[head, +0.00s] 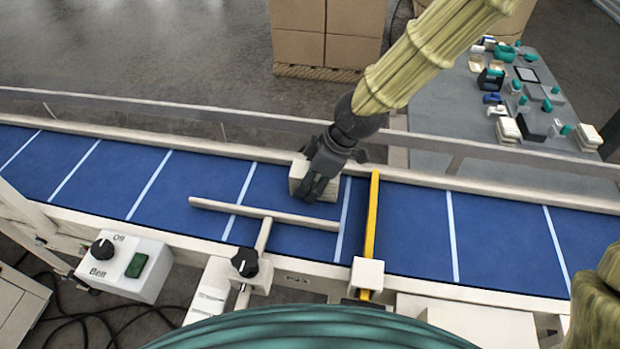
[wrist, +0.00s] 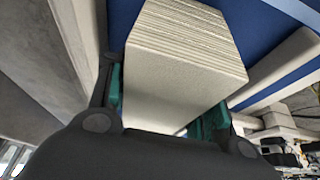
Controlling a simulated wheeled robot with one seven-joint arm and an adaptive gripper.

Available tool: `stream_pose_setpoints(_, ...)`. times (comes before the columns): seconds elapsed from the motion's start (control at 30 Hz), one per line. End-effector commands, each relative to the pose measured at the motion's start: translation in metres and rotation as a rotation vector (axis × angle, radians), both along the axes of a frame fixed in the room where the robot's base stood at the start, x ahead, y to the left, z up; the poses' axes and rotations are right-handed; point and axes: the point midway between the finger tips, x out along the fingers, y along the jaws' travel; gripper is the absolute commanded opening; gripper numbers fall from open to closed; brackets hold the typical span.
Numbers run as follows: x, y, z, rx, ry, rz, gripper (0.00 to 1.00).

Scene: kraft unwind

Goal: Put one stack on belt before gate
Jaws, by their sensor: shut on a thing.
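A cream-coloured stack (head: 299,179) of thin sheets is at the far side of the blue belt (head: 400,240), just left of the yellow gate (head: 371,230). My gripper (head: 318,185) is shut on the stack from above. In the wrist view the stack (wrist: 180,75) sits between the two green-padded fingers, with its layered edge showing. The gripper hides part of the stack in the head view. I cannot tell whether its underside touches the belt. The gate bar lies across the belt.
A pale T-shaped guide (head: 265,214) extends over the belt in front of the stack. Rails run along both belt sides. A control box (head: 124,265) marked Belt and Off stands at front left. A grey table (head: 455,115) with several items, including other stacks (head: 509,130), is at back right.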

Motion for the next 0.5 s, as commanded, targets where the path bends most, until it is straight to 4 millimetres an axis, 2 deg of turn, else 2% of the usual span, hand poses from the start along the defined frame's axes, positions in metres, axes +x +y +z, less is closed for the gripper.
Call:
stream_pose_setpoints(0.3,-0.0004,-0.0002,-0.0079,-0.001,0.001,0.0,0.23)
stream_pose_setpoints(0.33,-0.0007,-0.0002,-0.0082,-0.002,0.002,0.001,0.51)
stream_pose_setpoints(0.43,-0.001,-0.0006,-0.0085,-0.003,0.002,0.001,0.7)
stream_pose_setpoints(0.5,-0.0011,-0.0007,-0.0086,-0.003,0.003,0.0,0.71)
